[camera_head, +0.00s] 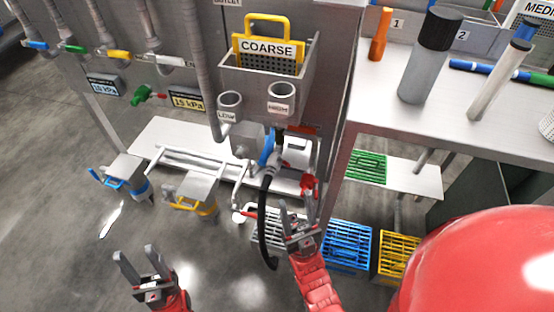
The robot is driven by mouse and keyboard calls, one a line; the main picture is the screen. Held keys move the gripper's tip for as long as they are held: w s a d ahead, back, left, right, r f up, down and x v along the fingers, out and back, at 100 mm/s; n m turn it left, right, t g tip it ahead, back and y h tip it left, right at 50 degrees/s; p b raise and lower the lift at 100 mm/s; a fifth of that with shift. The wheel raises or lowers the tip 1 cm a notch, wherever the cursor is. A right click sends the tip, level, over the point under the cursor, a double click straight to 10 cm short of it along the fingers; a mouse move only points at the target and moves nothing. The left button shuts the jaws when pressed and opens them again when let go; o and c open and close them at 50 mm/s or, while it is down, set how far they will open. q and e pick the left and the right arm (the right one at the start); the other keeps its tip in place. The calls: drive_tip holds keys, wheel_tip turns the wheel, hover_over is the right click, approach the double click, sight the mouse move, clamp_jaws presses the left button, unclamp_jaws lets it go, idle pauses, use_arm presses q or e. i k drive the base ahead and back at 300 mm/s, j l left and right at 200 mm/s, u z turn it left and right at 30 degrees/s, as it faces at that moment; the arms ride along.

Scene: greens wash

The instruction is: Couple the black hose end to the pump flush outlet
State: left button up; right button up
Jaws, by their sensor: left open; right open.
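A black hose (262,222) hangs in a curve in the middle of the view, below a grey pump-like unit (247,141). Its upper end runs up beside a blue part (267,151), under the right-hand grey cup; whether it is joined there I cannot tell. Its lower end hangs near the floor. Which fitting is the flush outlet is not clear; a red fitting (308,183) sits to the right. My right gripper (298,211) is open, just right of the hose, with nothing visible between its fingers. My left gripper (134,262) is open and empty over the floor at lower left.
A yellow-handled COARSE basket (262,45) sits above two grey cups, LOW (230,101) and another (281,98). Blue (347,246) and yellow crates (398,257) stand right of my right gripper. A bench (390,105) with bottles fills the right. Floor at lower left is free.

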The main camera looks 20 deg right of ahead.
sight(282, 160)
drive_tip(key=i+j+z, duration=0.1)
drive_tip(key=j, duration=0.25)
drive_tip(key=i+j+z, duration=0.15)
drive_tip(key=i+j, duration=0.15)
drive_tip(key=i+j+z, duration=0.1)
drive_tip(key=j, duration=0.35)
drive_tip(key=i+j+z, duration=0.15)
drive_tip(key=j, duration=0.25)
drive_tip(key=z, duration=1.75)
drive_tip(key=j, duration=0.1)
